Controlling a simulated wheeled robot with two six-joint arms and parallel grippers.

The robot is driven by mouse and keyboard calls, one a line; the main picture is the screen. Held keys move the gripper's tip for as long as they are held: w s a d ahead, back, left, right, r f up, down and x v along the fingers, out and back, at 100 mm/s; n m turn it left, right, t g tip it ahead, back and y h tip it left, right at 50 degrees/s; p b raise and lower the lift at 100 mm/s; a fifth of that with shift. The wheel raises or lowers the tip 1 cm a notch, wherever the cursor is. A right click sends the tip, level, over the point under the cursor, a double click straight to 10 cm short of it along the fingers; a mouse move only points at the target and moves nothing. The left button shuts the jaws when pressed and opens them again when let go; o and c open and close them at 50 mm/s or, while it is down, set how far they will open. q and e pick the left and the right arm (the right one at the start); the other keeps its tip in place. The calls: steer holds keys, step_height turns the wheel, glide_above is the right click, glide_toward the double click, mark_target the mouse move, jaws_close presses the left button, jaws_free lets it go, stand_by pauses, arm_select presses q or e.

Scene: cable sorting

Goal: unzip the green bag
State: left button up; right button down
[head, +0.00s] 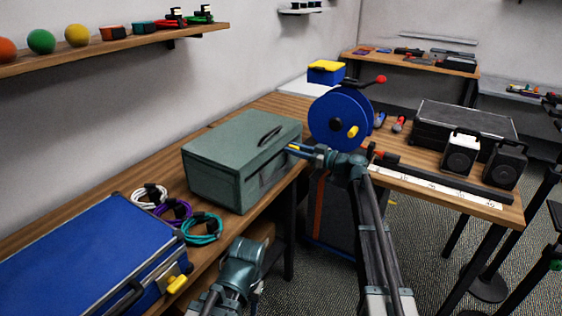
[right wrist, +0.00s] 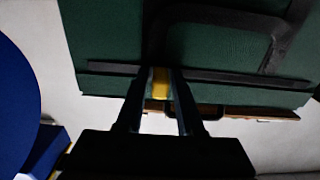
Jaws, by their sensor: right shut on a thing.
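The green bag (head: 228,150) is a boxy case on the wooden bench, with a dark handle (head: 270,135) on top. My right gripper (head: 290,149) is at the bag's right end, near the lid edge. It is shut on the yellow zip pull (head: 293,147). In the right wrist view the yellow pull (right wrist: 160,83) sits between the two fingers (right wrist: 160,100), by a dark strip along the green bag (right wrist: 110,35). Whether the zip is open along its length cannot be told. My left arm shows low in the head view, but its fingers do not show.
A blue case (head: 85,255) and coiled white, purple and teal cables (head: 201,229) lie left of the bag. A blue cable reel (head: 340,118) stands behind my right gripper. A black case (head: 465,125) and two speakers (head: 460,155) are on the right bench.

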mark_target(296, 138)
steer(key=w+d, duration=0.4)
steer(key=w, duration=0.1)
steer(key=shift+w+d, duration=0.15)
steer(key=shift+w, duration=0.2)
steer(key=c, duration=0.8)
jaws_free()
steer(key=shift+w, duration=0.1)
steer(key=shift+o, duration=0.2)
steer(key=shift+s+d, duration=0.3)
steer(key=shift+s, duration=0.05)
steer(key=v, duration=1.3)
